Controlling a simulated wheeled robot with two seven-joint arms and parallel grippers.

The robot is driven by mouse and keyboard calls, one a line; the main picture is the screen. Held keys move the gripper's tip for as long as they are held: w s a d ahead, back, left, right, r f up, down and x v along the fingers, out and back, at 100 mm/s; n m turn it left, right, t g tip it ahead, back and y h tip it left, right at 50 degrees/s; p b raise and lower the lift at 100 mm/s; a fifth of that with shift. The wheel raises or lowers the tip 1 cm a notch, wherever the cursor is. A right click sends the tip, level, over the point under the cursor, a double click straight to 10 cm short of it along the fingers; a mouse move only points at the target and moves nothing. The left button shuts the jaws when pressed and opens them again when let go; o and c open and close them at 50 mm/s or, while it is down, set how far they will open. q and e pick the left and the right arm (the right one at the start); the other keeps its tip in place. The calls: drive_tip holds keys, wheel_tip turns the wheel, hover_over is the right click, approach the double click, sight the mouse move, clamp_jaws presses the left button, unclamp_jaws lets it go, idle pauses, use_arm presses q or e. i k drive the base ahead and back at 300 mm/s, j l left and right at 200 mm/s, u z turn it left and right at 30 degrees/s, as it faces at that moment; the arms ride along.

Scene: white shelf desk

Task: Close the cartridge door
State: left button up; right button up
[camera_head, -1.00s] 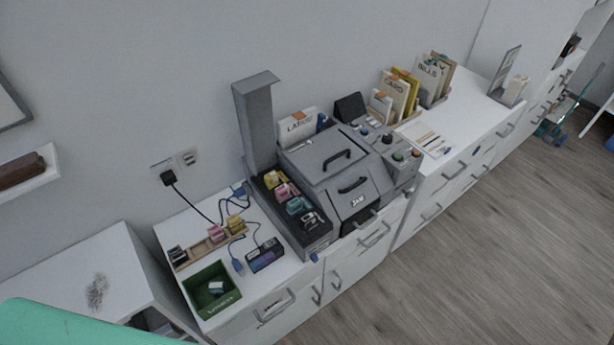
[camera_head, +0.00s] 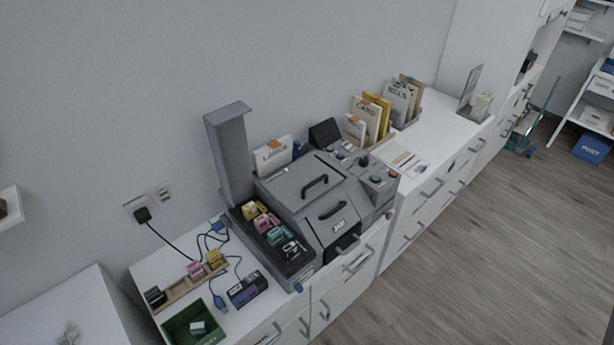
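The cartridge door (camera_head: 231,158) is a tall grey panel standing upright at the left end of the grey printer (camera_head: 312,192). It is open. Below it, the long dark cartridge bay (camera_head: 297,272) is uncovered and holds a yellow cartridge (camera_head: 252,210), a pink one (camera_head: 265,222), a teal one (camera_head: 278,236) and a black one (camera_head: 292,249). The printer sits on the white desk. Neither of my grippers shows in the view.
File holders (camera_head: 371,117) stand behind right. The wooden floor (camera_head: 461,240) in front is clear.

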sight(225, 128)
drive_tip(key=k+j+z, duration=0.2)
drive_tip(key=j+z, duration=0.25)
drive_tip(key=k+j+z, duration=0.25)
drive_tip(key=j+z, duration=0.25)
drive_tip(key=l, duration=0.1)
